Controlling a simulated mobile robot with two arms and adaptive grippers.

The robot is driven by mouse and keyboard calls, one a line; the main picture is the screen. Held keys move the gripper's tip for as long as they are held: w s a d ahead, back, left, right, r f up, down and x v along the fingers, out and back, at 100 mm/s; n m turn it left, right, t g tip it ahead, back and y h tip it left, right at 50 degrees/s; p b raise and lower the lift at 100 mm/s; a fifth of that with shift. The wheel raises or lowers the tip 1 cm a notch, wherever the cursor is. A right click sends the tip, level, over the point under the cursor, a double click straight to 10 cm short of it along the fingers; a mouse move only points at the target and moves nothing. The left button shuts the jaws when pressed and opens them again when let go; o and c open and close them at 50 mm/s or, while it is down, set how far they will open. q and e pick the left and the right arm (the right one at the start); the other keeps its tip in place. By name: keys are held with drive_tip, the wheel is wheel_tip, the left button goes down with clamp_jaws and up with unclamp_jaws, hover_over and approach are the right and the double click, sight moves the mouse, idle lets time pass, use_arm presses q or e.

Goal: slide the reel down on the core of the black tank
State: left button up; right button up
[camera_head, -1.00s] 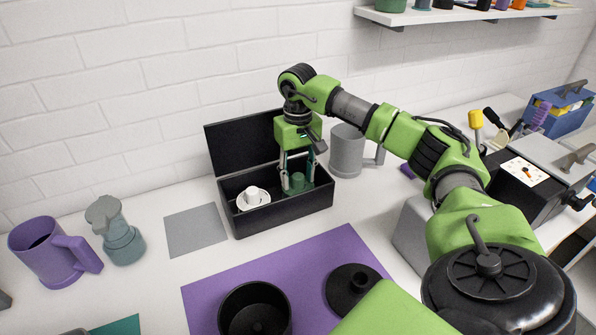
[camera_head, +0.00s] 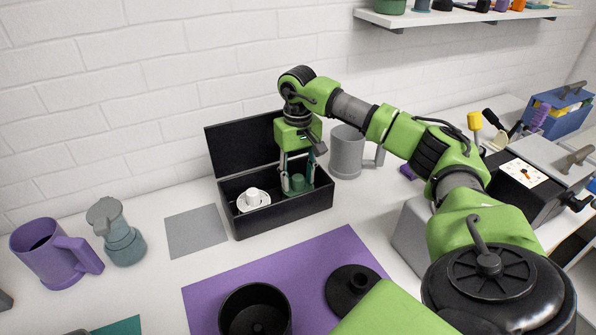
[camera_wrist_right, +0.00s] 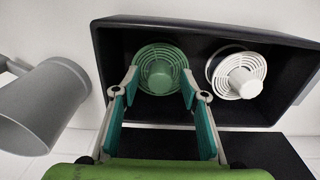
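The black tank (camera_head: 232,300) is an open round pot at the front of the purple mat, with a small core inside. Two reels lie in an open black box: a green reel (camera_wrist_right: 150,55) and a white reel (camera_head: 250,200) beside it. My right gripper (camera_head: 298,188) reaches down into the box over the green reel. In the wrist view its teal fingers (camera_wrist_right: 160,82) stand apart on either side of the green hub and look open; contact is not clear. The white reel (camera_wrist_right: 240,75) is outside the fingers. My left gripper is not in view.
The black box (camera_head: 285,217) has a raised lid behind it. A black tank lid (camera_head: 352,287) lies on the purple mat (camera_head: 300,265). A grey mug (camera_head: 346,155) stands close to the box's right. A grey mat (camera_head: 196,230), moka pot and purple mug (camera_head: 45,258) are left.

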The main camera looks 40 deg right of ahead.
sight(298, 177)
clamp_jaws()
drive_tip(key=shift+r+p, duration=0.35)
drive_tip(key=shift+r, duration=0.1)
idle(0.4)
drive_tip(key=shift+r+p, duration=2.5)
drive_tip(key=shift+r, duration=0.7)
drive_tip(key=shift+r+p, duration=0.9)
drive_tip(key=shift+r, duration=0.25)
